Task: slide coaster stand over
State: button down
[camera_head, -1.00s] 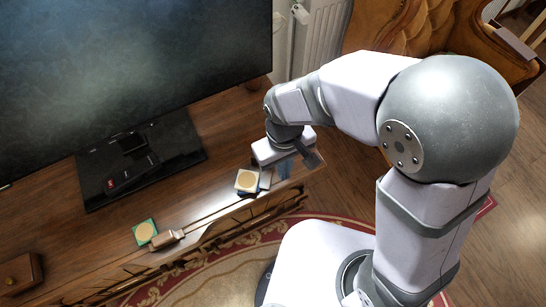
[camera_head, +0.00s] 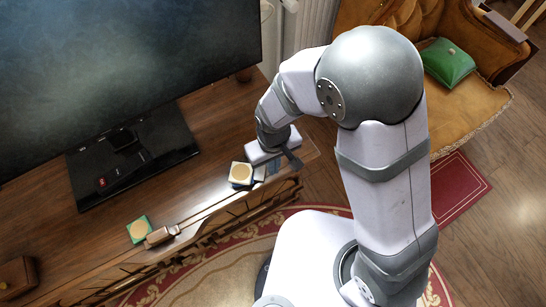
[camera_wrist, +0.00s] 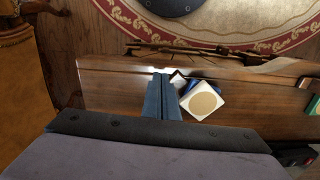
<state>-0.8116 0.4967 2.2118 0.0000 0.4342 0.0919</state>
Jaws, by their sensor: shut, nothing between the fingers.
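The coaster stand (camera_head: 241,173), a cream square top with a tan disc and a dark blue part under it, sits near the front right end of the wooden TV cabinet. It also shows in the wrist view (camera_wrist: 205,101), turned at an angle. My gripper (camera_head: 272,168) is low over the cabinet top, just right of the stand. In the wrist view, my blue fingers (camera_wrist: 162,98) are together and empty, to the left of the stand. They look very close to its edge; I cannot tell whether they touch it.
A green-edged coaster (camera_head: 139,229) and a brown wooden-handled tool (camera_head: 165,235) lie along the cabinet's front edge to the left. The television's black base (camera_head: 132,158) stands behind. A small wooden box (camera_head: 17,277) is at far left. Bare cabinet top (camera_head: 190,197) lies left of the stand.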

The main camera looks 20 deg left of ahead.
jog(key=shift+w+a+f, duration=0.3)
jog(key=shift+w+a, duration=0.15)
jog(key=shift+w, duration=0.05)
jog(key=shift+w+a+f, duration=0.25)
jog(key=shift+w+a, duration=0.15)
jog(key=shift+w, duration=0.05)
jog(key=shift+w+a, duration=0.5)
jog(key=shift+w, duration=0.05)
jog(key=w+a, duration=0.3)
jog(key=w+a+p, duration=0.1)
jog(key=w+a, duration=0.2)
jog(key=w, duration=0.1)
jog(key=shift+a, duration=0.1)
jog(key=shift+r, duration=0.1)
